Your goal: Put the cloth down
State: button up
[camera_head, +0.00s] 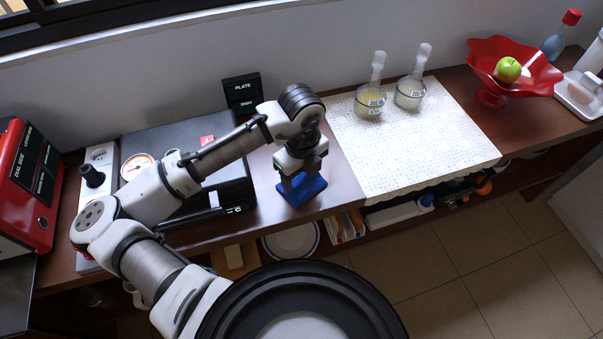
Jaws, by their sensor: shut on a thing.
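My gripper (300,168) points down over the brown counter (340,195), near its front edge. It is shut on a blue thing (303,192), which I take to be the cloth. The blue thing is small in the picture and partly covered by the gripper. I cannot tell whether its lower side touches the counter.
A white textured mat (430,150) lies to the right, with two flasks (370,102) (410,93) near its back edge. A red bowl (515,75) holding a green apple (507,70) stands farther right. A dark box (225,175) is close on the left. A black sign (242,93) stands behind.

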aim_at(302, 175)
jog(key=o, duration=0.4)
jog(key=shift+f, duration=0.15)
jog(key=o, duration=0.5)
notch_tip(302, 175, up, 12)
jog(key=shift+r, duration=0.25)
